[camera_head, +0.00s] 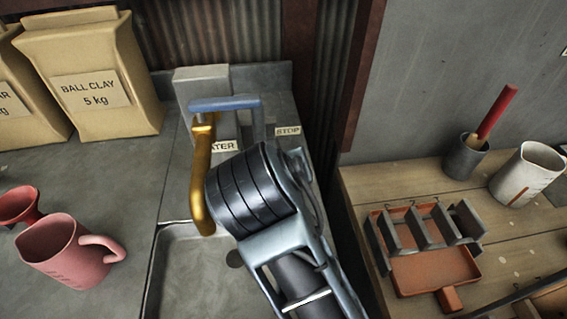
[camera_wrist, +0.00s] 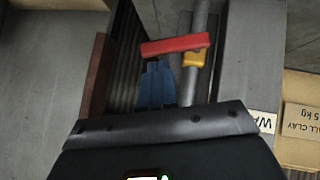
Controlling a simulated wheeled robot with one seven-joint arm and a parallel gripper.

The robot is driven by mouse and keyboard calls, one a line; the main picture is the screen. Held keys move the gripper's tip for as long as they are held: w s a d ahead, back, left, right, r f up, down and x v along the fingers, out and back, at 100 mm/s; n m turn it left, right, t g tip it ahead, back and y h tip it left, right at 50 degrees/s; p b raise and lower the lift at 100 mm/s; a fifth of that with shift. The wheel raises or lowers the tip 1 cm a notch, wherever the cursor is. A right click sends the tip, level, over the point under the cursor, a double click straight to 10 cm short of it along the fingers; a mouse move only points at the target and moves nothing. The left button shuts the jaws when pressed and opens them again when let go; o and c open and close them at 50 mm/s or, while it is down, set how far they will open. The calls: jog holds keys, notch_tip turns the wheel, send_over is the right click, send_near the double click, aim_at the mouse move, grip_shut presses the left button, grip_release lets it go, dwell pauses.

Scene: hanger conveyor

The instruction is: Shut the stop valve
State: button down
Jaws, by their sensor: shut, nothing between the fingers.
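The stop valve shows in the wrist view: a red lever (camera_wrist: 175,45) on a yellow body (camera_wrist: 194,60), fitted on a grey pipe (camera_wrist: 199,20). The lever lies roughly crosswise to the pipe and points left. My gripper (camera_wrist: 157,66) is shut and empty, its blue fingers just below the lever. I cannot tell whether they touch it. In the head view my arm hides the gripper and the valve; the STOP label (camera_head: 287,131) shows behind the arm.
A brass spout (camera_head: 200,180) with a blue bar (camera_head: 225,103) above it stands over the sink (camera_head: 180,270), close left of my arm. A pink jug (camera_head: 66,252) and clay bags (camera_head: 90,85) are left. A wooden bench (camera_head: 365,190) with tools is right.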

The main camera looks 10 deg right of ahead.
jog(key=shift+d+f, duration=0.1)
jog(key=shift+f, duration=0.25)
jog(key=shift+d+f+m+y, duration=0.6)
jog(key=shift+m+y, duration=0.1)
jog(key=shift+y, duration=0.5)
jog(key=shift+r, duration=0.1)
